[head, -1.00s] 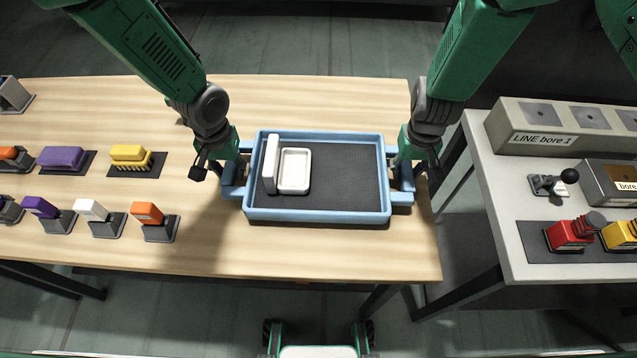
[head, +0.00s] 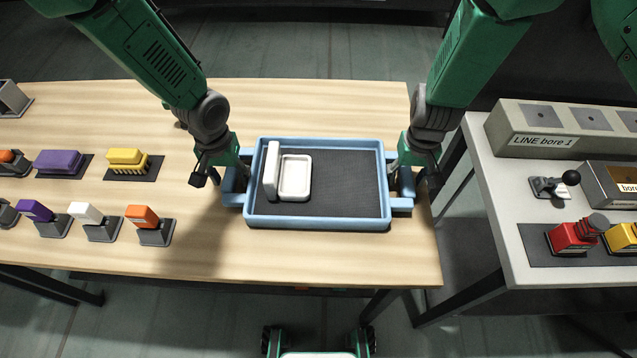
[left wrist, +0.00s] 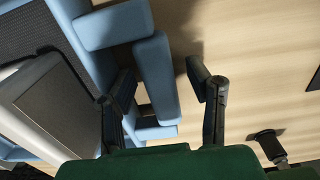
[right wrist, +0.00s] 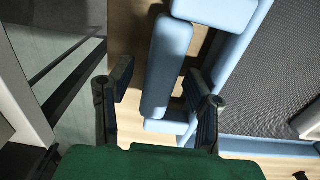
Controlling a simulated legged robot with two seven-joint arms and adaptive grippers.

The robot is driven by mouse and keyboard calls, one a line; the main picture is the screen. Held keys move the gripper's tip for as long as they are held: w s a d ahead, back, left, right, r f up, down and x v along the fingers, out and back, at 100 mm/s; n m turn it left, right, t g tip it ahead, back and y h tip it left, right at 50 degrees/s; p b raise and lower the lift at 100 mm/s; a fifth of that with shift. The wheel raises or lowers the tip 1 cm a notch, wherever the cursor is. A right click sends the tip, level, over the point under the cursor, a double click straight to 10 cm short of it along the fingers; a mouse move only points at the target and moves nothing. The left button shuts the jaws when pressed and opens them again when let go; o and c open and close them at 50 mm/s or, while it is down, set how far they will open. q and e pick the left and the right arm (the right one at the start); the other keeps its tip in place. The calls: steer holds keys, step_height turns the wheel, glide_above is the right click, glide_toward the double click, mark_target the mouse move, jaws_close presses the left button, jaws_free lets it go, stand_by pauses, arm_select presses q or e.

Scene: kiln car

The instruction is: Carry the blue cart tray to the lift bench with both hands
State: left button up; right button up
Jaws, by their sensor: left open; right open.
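The blue tray (head: 318,222) rests on the wooden table, with a dark mat inside. A white dish (head: 295,177) and an upright white block (head: 271,171) are at its left end. My left gripper (head: 218,172) is at the tray's left handle. In the left wrist view its open fingers (left wrist: 165,90) straddle the handle bar (left wrist: 156,75), apart from each other. My right gripper (head: 409,168) is at the right handle. In the right wrist view its open fingers (right wrist: 158,85) stand on either side of that handle bar (right wrist: 167,60).
The wooden table (head: 330,265) is clear in front of the tray.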

arm_select(q)
steer(key=shift+d, duration=0.15)
steer(key=shift+r, duration=0.15)
step_height(320, 180, up, 12)
steer(key=shift+f, duration=0.2)
arm_select(e)
step_height(320, 180, up, 12)
stand_by(0.5)
steer(key=shift+f, duration=0.1)
stand_by(0.4)
